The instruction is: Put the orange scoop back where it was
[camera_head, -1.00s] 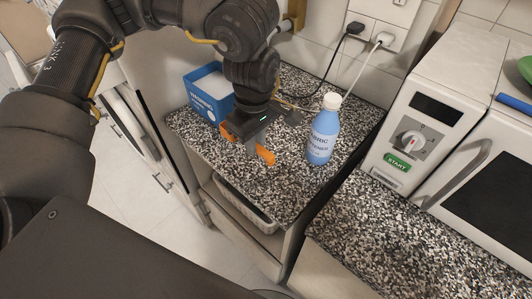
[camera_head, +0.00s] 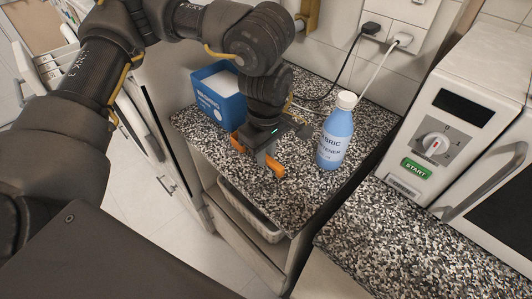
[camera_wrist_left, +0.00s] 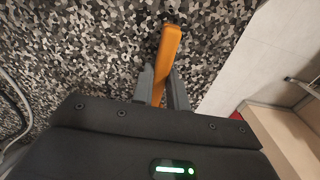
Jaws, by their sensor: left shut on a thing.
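The orange scoop (camera_head: 276,168) is at the granite counter beside the blue washing powder box. One orange end shows on each side of my left gripper (camera_head: 266,156), whose arm comes down from above. In the left wrist view the scoop's long orange part (camera_wrist_left: 169,45) lies between the two grey fingers of my left gripper (camera_wrist_left: 162,85), which is shut on it. I cannot tell whether the scoop touches the counter. My right gripper is not in view.
The open blue box (camera_head: 219,92) stands behind my left gripper. A blue fabric softener bottle (camera_head: 336,135) stands upright to its right. Cables run behind from a wall socket (camera_head: 385,32). A white microwave (camera_head: 450,110) is at right. The front counter area is bare, with a basket (camera_head: 250,212) below.

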